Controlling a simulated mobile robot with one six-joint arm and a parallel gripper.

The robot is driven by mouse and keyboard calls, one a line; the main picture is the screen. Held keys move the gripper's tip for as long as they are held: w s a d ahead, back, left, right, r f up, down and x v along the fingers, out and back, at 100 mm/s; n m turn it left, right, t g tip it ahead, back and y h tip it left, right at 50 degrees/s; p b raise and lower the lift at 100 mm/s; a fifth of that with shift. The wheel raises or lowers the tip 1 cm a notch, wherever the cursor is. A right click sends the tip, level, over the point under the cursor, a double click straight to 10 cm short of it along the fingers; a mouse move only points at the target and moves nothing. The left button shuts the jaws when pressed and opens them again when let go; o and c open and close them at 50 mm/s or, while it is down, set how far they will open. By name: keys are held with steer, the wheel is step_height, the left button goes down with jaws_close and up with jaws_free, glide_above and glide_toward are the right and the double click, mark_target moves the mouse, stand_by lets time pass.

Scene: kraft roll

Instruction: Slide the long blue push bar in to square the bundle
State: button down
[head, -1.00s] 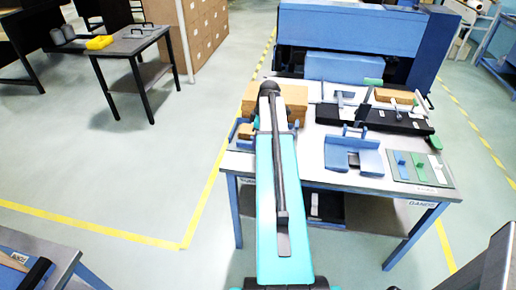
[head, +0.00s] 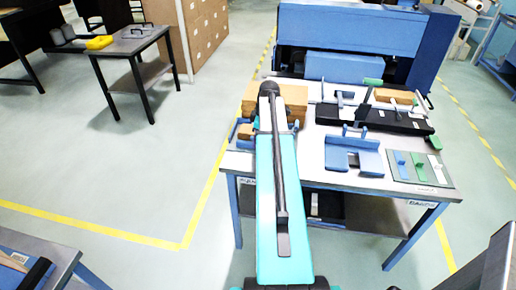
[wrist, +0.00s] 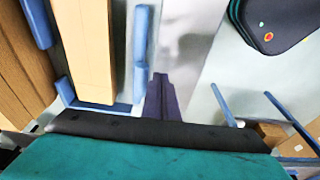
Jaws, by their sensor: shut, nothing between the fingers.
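In the wrist view, a tan bundle (wrist: 84,45) lies lengthwise in a blue frame, with blue pieces (wrist: 38,22) along its left. A long blue bar (wrist: 140,50), which looks like the push bar, runs along its right side with a narrow gap between them. My gripper (wrist: 161,80) is shut and empty, its dark fingers just right of the bar's near end; I cannot tell whether they touch it.
A tan stack (head: 291,97) stands at the table's back left. A blue tray with two uprights (head: 353,157) is right of my arm, with a black fixture (head: 375,122) behind it. A board with coloured pieces (head: 420,168) lies at the front right. Bare table shows between.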

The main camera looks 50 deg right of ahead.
steer(key=shift+w+d, duration=0.1)
steer(key=shift+d, duration=0.1)
steer(key=shift+w+d, duration=0.6)
steer(key=shift+d, duration=0.4)
steer(key=shift+w+d, duration=0.6)
steer(key=shift+d, duration=0.35)
steer(key=shift+a, duration=0.1)
steer(key=shift+s+a, duration=0.7)
steer(key=shift+a, duration=0.35)
steer(key=shift+s+a, duration=0.65)
steer(key=shift+a, duration=0.35)
steer(key=shift+r, duration=0.1)
step_height(320, 180, up, 7)
steer(key=p, duration=0.4)
